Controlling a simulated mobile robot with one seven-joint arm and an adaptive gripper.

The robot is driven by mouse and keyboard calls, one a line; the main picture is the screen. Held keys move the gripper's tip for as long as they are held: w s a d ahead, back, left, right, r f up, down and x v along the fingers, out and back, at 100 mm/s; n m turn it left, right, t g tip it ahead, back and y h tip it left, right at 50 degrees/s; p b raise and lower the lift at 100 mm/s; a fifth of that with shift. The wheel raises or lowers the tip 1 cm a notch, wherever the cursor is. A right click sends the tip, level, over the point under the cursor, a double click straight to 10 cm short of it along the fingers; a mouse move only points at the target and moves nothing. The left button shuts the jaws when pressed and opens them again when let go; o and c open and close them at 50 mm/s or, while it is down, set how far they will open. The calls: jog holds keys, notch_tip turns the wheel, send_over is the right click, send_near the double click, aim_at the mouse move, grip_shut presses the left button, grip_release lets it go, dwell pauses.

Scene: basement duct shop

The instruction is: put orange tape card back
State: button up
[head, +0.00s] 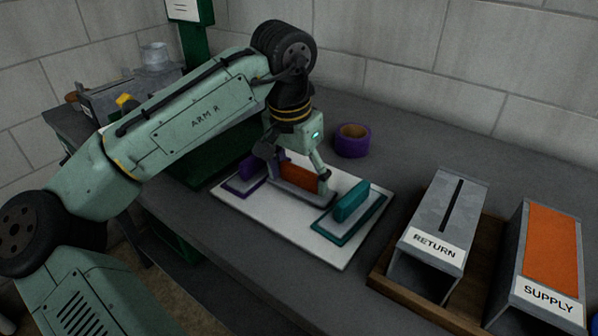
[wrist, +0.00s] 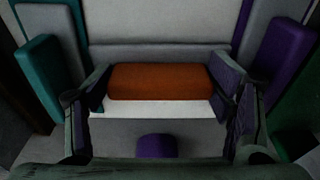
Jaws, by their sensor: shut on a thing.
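The orange tape card (head: 299,172) is a grey plate with a raised orange block, over the middle of a white board (head: 265,226). My gripper (head: 297,167) is shut on its orange block, one finger at each end. The wrist view shows the block (wrist: 160,82) between the fingers, with a grey plate edge behind it. I cannot tell whether the card rests on the board or hangs just above it. A teal card (head: 349,208) lies on the board to the right, and a purple card (head: 245,178) lies to the left, partly hidden by my gripper.
A grey slotted box marked RETURN (head: 447,222) stands in a wooden tray (head: 404,308) at right. A SUPPLY box (head: 549,256) with an orange top stands beside it. A purple tape roll (head: 352,141) sits behind the board. Bare bench lies between roll and boxes.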

aim_at(293, 192)
jog(key=shift+f, duration=0.1)
jog(key=o, duration=1)
jog(key=shift+o, duration=0.2)
notch_tip(293, 192, up, 12)
jog(key=s+a, duration=0.1)
jog(key=shift+s+b, duration=0.2)
jog(key=shift+b, duration=0.2)
